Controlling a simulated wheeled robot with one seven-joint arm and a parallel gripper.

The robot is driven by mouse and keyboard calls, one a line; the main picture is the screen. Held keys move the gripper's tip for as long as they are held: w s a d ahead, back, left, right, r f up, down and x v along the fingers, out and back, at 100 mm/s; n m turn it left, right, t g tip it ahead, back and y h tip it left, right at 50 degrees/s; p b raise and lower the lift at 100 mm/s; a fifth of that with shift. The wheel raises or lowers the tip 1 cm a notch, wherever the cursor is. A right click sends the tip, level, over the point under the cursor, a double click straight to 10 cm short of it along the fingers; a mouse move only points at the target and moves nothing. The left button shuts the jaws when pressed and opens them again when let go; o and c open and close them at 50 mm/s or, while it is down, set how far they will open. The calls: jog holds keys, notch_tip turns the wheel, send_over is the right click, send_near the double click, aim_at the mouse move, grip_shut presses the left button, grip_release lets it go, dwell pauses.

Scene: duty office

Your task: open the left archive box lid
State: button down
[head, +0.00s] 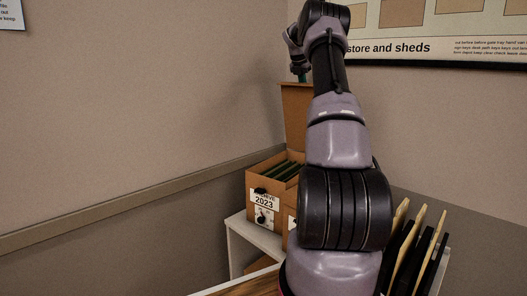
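The left archive box (252,184) is brown cardboard with a white label reading "2023". It stands on a white shelf unit, left of my arm. Its lid (294,112) stands upright at the back, so the box is open and dark green folders (287,170) show inside. My gripper (301,76) is above the raised lid's top edge, mostly hidden by my own arm. A small green piece shows there; I cannot tell whether the fingers touch the lid or are open or shut.
A second brown box (291,224) is mostly hidden behind my arm. The white shelf unit (240,240) stands in the corner. A holder with black and wooden upright pieces (415,250) is at right. A wooden surface (250,286) is in front. The wall board (440,45) hangs behind.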

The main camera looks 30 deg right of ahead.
jog(key=shift+w+d+r, duration=0.35)
jog(key=shift+d+r, duration=0.1)
jog(key=shift+d, duration=0.1)
jog(key=v, duration=1)
jog(key=shift+a, duration=0.35)
jog(key=shift+s, duration=0.2)
